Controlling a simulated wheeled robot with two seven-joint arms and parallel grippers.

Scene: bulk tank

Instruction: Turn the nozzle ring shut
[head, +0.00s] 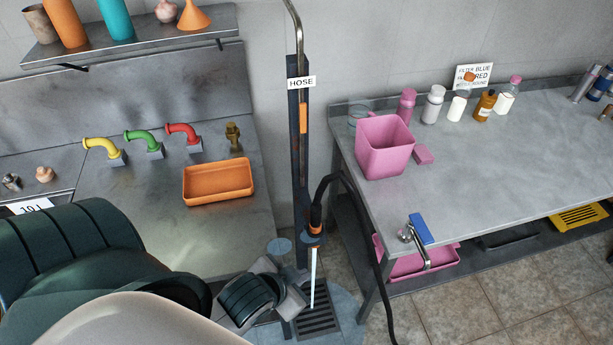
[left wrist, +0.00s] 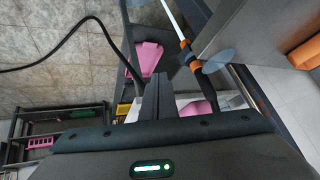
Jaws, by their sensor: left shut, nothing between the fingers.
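The black hose nozzle (head: 315,215) hangs upright beside the dark post, with an orange ring (head: 314,238) near its lower end. A white stream (head: 313,275) runs straight down from it towards the floor drain. In the left wrist view the nozzle's orange ring (left wrist: 194,64) and white stream (left wrist: 172,20) show upside down. My left gripper (head: 287,298) is low and just left of the stream. Its two dark fingers (left wrist: 154,88) are together and empty, and appear apart from the nozzle. My right gripper is in neither view.
A floor drain (head: 318,322) lies under the stream. A black hose (head: 375,240) loops right of the nozzle, close to the steel table (head: 480,170). An orange tray (head: 218,181) sits on the left counter. A pink bin (head: 384,146) stands on the table.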

